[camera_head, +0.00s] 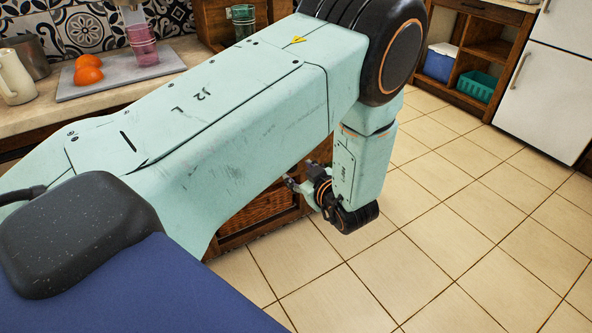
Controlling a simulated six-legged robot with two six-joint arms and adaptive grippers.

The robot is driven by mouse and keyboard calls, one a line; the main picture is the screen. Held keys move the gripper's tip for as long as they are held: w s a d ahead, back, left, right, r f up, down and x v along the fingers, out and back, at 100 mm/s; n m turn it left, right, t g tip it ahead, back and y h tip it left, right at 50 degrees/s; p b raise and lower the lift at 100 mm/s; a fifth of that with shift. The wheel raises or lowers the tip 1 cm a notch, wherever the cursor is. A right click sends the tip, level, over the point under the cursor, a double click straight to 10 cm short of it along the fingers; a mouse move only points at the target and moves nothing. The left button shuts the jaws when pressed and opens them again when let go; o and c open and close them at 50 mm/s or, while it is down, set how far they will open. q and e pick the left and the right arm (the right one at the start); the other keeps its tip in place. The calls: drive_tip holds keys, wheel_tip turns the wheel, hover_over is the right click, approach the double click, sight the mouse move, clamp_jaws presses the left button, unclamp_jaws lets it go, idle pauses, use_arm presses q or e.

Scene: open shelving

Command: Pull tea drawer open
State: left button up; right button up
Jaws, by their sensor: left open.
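My left arm reaches across the picture from the left and bends down at its black joint. My left gripper (291,180) is small below the arm, its fingers open and pointing left toward the wooden cabinet front. A woven basket-like drawer (256,212) in a wooden frame shows low under my arm, left of the gripper. It may be the tea drawer, but no label is visible. The arm hides most of the cabinet front, so I cannot tell how far any drawer is open or whether the fingers touch it. My right gripper is not in view.
Wooden shelving with a blue cooler (440,63) and green basket (478,86) stands back right, beside a white fridge (550,95). The tiled floor is clear.

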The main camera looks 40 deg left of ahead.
use_arm(q)
drive_tip(key=shift+v, duration=1.75)
drive_tip(key=s+d+f+m+h, duration=0.5)
drive_tip(key=s+f+m+h, duration=0.2)
drive_tip(key=s+f+m, duration=0.35)
drive_tip(key=s+d+f+m+g+h+p, duration=0.1)
drive_tip(key=s+d+m+g+h, duration=0.1)
drive_tip(key=s, duration=0.9)
drive_tip(key=s+d+f+m+g+h+p, duration=0.1)
drive_tip(key=s+d+m+g+h+p, duration=0.1)
drive_tip(key=s, duration=0.9)
drive_tip(key=g+h, duration=0.1)
drive_tip(key=g, duration=0.1)
drive_tip(key=shift+m+g, duration=0.3)
drive_tip(key=shift+m, duration=0.05)
